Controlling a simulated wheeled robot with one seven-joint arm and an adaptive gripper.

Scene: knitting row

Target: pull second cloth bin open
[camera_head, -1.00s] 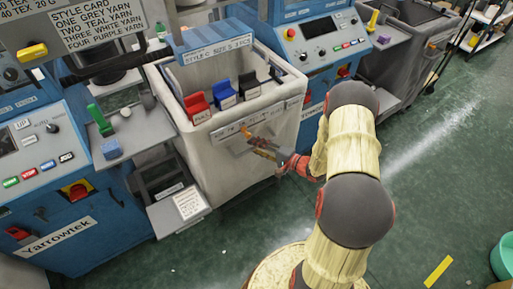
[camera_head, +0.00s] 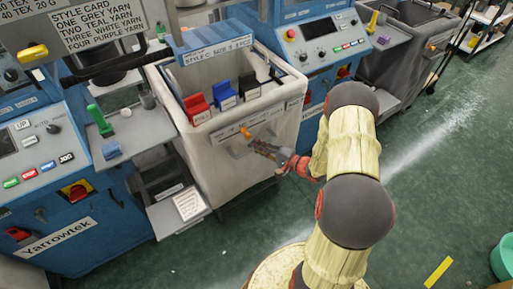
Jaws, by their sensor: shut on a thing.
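An off-white cloth bin (camera_head: 226,178) stands between two blue machines in the middle of the view. Its front carries a pale label strip and an orange handle (camera_head: 245,132). My gripper (camera_head: 259,147) reaches in from the right and is shut at the handle on the bin's front. The fingers hide part of the handle. Inside the bin stand a red piece (camera_head: 197,107), a blue piece (camera_head: 225,95) and black pieces (camera_head: 250,88). A grey cloth bin (camera_head: 392,72) stands farther right, apart from my gripper.
A blue machine (camera_head: 60,200) stands left, with a small side shelf (camera_head: 180,212) close to the bin. Another blue machine (camera_head: 318,45) stands right behind it. The green floor (camera_head: 430,180) at the right is mostly clear. A teal tub (camera_head: 503,258) sits at the right edge.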

